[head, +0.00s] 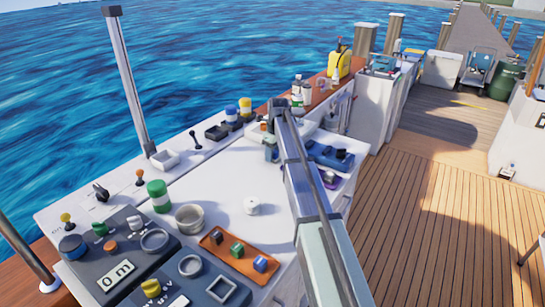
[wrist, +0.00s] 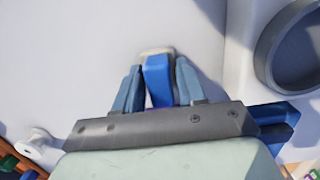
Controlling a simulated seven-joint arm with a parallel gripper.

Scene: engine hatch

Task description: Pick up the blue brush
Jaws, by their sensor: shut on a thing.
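The blue brush (wrist: 158,82) shows in the wrist view as a blue body with a pale tip, in front of a plain light surface. My gripper (wrist: 158,84) has one finger on each side of it and is shut on it. The brush's lower part is hidden behind the gripper's grey bar. I cannot tell from this view whether the pale tip touches the surface. In the head view my arm reaches up over the white counter (head: 220,178), and I cannot make out the brush there.
In the head view an orange tray (head: 217,256) with small cubes, a white knob (head: 251,206) and a grey pot (head: 189,218) stand left of my arm. A blue tray (head: 330,158) lies right. A grey round rim (wrist: 262,55) is close right in the wrist view.

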